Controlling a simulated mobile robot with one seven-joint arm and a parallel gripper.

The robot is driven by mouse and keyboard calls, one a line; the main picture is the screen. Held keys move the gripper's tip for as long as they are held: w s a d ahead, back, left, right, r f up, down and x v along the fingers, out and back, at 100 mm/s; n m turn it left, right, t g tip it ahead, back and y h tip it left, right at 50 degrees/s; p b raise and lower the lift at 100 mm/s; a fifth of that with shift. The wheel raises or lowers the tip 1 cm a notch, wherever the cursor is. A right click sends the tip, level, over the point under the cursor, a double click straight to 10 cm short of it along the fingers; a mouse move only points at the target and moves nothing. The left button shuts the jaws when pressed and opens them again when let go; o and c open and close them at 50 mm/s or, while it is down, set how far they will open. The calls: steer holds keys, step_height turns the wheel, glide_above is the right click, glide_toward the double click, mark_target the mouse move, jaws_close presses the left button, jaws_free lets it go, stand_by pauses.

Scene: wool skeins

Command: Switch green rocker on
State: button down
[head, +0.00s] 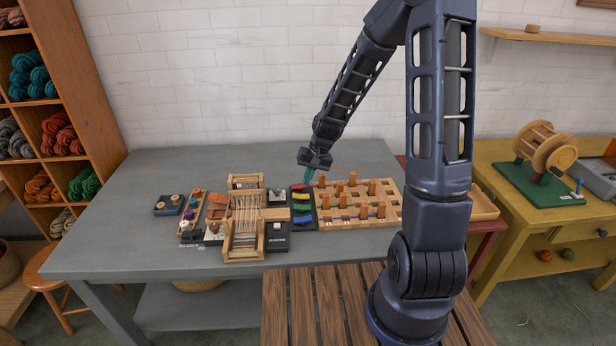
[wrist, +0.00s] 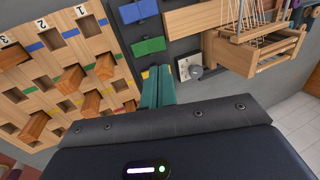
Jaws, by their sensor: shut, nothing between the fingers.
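The green rocker (wrist: 148,46) sits on a dark panel between a blue rocker (wrist: 138,11) and a yellow rocker (wrist: 145,74). The panel also shows in the head view, with the green rocker (head: 301,208) in its row. My gripper (head: 307,181) is over the far end of that panel. Its teal fingers are together and empty. In the wrist view my gripper (wrist: 157,70) points down beside the yellow rocker and partly covers it, a little short of the green one. The red rocker (head: 300,188) is hidden in the wrist view. I cannot tell which way the green rocker is tilted.
A wooden peg board (head: 388,213) with several orange pegs lies right of the panel. A small loom (head: 243,243) and a box with a knob (wrist: 190,68) stand on the other side. The grey table (head: 110,235) is clear at the far left.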

mark_target(297, 207)
steer(key=x, duration=1)
steer(key=shift+f, duration=0.3)
steer(key=shift+a, duration=0.1)
steer(key=shift+a+f, duration=0.15)
steer(key=shift+f, duration=0.05)
steer(key=shift+d, duration=0.25)
steer(key=shift+d+r, duration=0.2)
steer(key=shift+d, duration=0.4)
steer(key=shift+r, duration=0.1)
step_height(297, 207, up, 14)
stand_by(1.0)
